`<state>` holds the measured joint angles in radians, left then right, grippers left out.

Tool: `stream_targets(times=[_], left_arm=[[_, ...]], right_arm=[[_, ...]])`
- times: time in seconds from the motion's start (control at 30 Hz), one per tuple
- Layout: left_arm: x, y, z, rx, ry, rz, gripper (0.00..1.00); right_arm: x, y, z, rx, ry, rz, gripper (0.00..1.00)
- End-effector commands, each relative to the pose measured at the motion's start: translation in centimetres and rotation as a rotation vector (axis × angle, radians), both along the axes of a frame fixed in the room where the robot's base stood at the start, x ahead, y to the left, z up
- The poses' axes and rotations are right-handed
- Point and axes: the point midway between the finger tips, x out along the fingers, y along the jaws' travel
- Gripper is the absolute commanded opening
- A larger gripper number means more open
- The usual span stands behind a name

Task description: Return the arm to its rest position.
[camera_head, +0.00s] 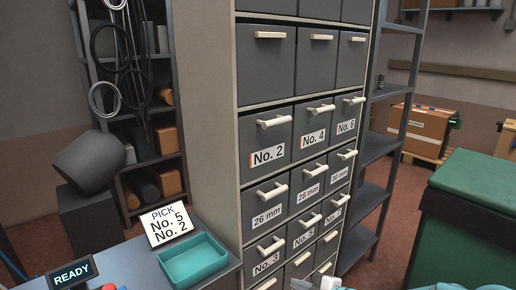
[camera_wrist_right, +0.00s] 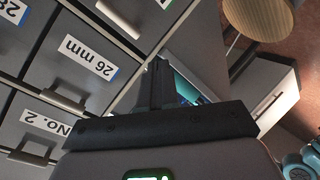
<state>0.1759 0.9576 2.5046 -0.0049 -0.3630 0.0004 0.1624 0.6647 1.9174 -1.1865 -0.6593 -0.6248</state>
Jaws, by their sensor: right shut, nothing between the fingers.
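My right gripper (camera_wrist_right: 158,70) shows in the right wrist view. Its dark fingers are together with nothing between them, and they stand clear in front of the drawer cabinet. In that view the drawers labelled 26 mm (camera_wrist_right: 88,56) and No. 2 (camera_wrist_right: 42,123) appear upside down to the left of the fingers. In the head view only pale parts at the bottom edge may belong to my right arm, and its fingers cannot be made out there. My left gripper does not show in either view.
A tall cabinet (camera_head: 240,150) of labelled grey drawers fills the middle; the visible drawers look shut. An empty teal tray (camera_head: 168,272) and a pick sign (camera_head: 168,224) stand on a bench at left. A green bin (camera_head: 465,215) and a shelf rack (camera_head: 398,135) stand at right.

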Motion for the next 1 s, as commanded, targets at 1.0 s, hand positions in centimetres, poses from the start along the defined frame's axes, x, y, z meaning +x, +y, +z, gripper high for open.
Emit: stream_targets(times=[1.0], left_arm=[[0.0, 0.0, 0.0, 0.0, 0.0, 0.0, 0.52]], right_arm=[[-31.2, 1.2, -23.5, 0.506, 1.589, -1.343, 0.0]])
